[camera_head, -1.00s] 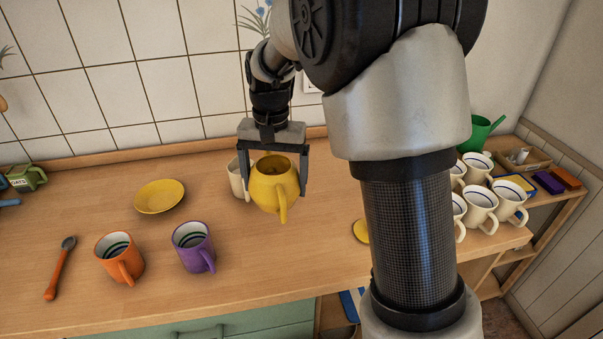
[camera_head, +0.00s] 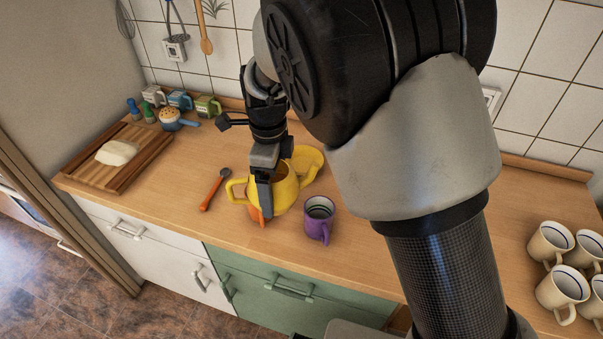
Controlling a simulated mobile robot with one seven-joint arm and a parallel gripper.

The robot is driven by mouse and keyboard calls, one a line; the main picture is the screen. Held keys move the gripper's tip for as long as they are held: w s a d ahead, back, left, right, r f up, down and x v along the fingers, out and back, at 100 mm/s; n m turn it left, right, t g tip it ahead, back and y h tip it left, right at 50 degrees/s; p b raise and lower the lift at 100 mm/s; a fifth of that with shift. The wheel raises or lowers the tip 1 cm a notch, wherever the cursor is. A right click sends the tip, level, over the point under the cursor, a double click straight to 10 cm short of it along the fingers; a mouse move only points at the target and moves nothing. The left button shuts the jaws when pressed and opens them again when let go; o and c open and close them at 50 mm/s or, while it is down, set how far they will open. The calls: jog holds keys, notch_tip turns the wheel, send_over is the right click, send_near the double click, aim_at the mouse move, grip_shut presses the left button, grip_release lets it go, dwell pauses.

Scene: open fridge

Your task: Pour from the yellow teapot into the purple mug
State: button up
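The yellow teapot (camera_head: 287,190) is in my gripper (camera_head: 266,192), above the counter and left of the purple mug. Its handle points left and its spout side faces right. One dark finger crosses the teapot's front; the other finger is hidden. I cannot tell how much the teapot is tilted. The purple mug (camera_head: 319,220) stands upright on the counter with its opening up and its handle toward the front. The teapot and the mug appear apart.
An orange spoon (camera_head: 213,192) lies left. A cutting board (camera_head: 82,170) is far left. Several cream mugs (camera_head: 549,242) stand at right. My arm hides the counter's middle right.

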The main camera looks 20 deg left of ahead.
jog(key=shift+s+a, duration=0.2)
jog(key=shift+a, duration=0.15)
jog(key=shift+f, duration=1.9)
jog(key=shift+a+r+g+y, duration=0.15)
jog(key=shift+r+g+y, duration=0.3)
jog(key=shift+y, duration=0.45)
jog(key=shift+s+a, duration=0.2)
jog(key=shift+w+d+f+g+y+b, duration=0.1)
jog(key=shift+g+y+b, duration=0.25)
jog(key=shift+y+b, duration=0.25)
jog(key=shift+r, duration=0.25)
jog(key=shift+f+b, duration=0.1)
jog(key=shift+b, duration=0.3)
